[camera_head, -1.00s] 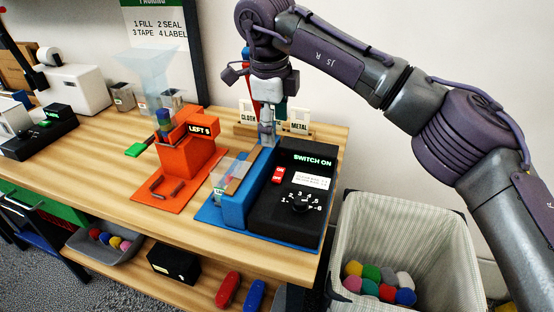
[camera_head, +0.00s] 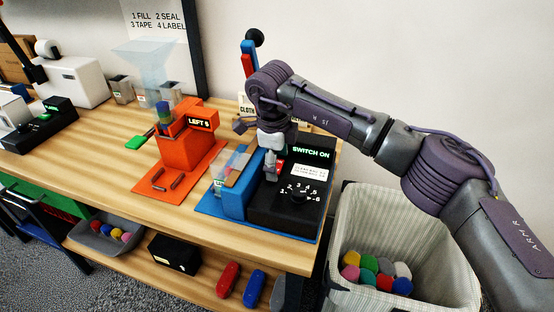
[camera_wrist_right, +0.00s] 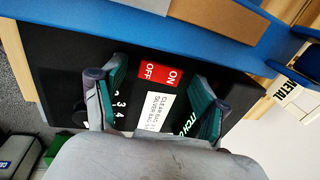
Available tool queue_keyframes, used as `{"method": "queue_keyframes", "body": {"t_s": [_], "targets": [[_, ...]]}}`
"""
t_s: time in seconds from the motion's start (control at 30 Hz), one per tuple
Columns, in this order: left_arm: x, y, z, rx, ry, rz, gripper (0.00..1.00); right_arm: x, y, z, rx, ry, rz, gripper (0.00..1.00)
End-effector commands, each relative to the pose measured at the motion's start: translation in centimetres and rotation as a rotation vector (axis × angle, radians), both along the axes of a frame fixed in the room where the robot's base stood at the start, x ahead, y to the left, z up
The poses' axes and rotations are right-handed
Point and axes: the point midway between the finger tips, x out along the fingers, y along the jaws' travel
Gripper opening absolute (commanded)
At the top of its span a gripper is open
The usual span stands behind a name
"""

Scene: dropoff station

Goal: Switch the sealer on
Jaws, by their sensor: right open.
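The sealer (camera_head: 262,212) is a black box with a blue part on a blue base, at the right end of the table. Its lit display (camera_head: 311,149) reads "SWITCH ON". A numbered dial (camera_head: 297,194) sits on its top. My right gripper (camera_head: 271,172) points down over the sealer and hides most of the red switch in the head view. In the right wrist view the red ON/OFF switch (camera_wrist_right: 160,77) lies between the open, empty fingers of my right gripper (camera_wrist_right: 157,92). Whether a fingertip touches it I cannot tell. My left gripper is not in view.
An orange station (camera_head: 180,155) with a "LEFT 5" display stands left of the sealer. Blue and red levers (camera_head: 249,60) rise behind my right arm. A striped bin (camera_head: 400,225) with coloured balls stands right of the table. Bare tabletop (camera_head: 110,135) lies at left.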

Motion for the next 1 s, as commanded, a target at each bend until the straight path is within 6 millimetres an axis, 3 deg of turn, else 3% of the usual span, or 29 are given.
{"method": "queue_keyframes", "body": {"t_s": [0.1,0.47,0.67,1.0], "targets": [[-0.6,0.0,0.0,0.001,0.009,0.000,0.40,0.0,0.0,0.0,0.000,0.000,0.000,0.71],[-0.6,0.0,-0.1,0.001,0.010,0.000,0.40,0.0,0.0,0.1,0.000,0.000,0.000,0.13],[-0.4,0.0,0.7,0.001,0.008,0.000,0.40,0.2,0.0,0.3,0.012,0.046,-0.004,0.13],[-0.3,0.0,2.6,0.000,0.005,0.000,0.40,0.9,-0.2,0.3,0.083,0.265,-0.006,0.13]]}}
